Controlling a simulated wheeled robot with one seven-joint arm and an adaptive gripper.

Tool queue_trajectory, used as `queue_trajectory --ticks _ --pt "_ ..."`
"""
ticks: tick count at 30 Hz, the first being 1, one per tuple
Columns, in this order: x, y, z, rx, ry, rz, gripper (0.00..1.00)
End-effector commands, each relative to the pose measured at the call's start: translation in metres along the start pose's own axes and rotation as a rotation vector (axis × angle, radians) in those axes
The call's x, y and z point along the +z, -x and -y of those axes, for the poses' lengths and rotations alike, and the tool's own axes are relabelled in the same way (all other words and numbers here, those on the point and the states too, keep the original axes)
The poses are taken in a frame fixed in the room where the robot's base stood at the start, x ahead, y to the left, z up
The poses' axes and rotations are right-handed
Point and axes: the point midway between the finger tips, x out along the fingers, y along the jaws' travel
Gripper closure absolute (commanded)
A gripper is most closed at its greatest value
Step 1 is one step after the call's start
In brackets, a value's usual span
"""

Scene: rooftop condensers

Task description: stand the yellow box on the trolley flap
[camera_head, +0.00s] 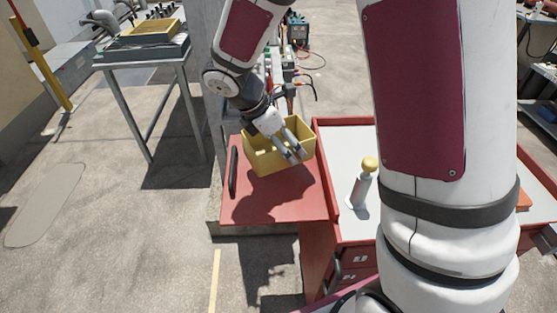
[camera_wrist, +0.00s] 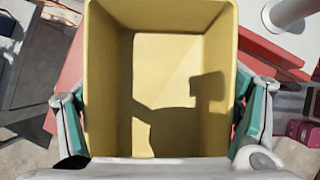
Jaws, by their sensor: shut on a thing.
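The yellow box (camera_head: 262,162) is an open-topped bin, seen upright over the red trolley flap (camera_head: 268,205) in the head view. In the wrist view the yellow box (camera_wrist: 107,90) fills the middle, and I look down into its empty inside. My gripper (camera_head: 297,156) is shut on the yellow box; in the wrist view its teal-padded fingers (camera_wrist: 160,115) press on the two opposite sides. The underside of the box is hidden, so I cannot tell whether it touches the flap. The flap joins the left side of the trolley (camera_head: 348,228).
A white bottle with a yellow cap (camera_head: 360,186) stands on the trolley top. A dark handle (camera_head: 233,172) lies along the flap's left edge. Equipment stands behind the flap. The front part of the flap is clear. A metal side table (camera_head: 150,62) stands at the back left.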

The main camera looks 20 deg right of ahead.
Motion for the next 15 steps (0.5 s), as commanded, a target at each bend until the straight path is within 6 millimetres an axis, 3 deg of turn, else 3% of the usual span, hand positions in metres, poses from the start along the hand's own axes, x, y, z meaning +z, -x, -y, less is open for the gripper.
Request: queue_trajectory --ticks 15 --pt "-0.026 -0.047 0.001 -0.001 0.001 0.000 0.70"
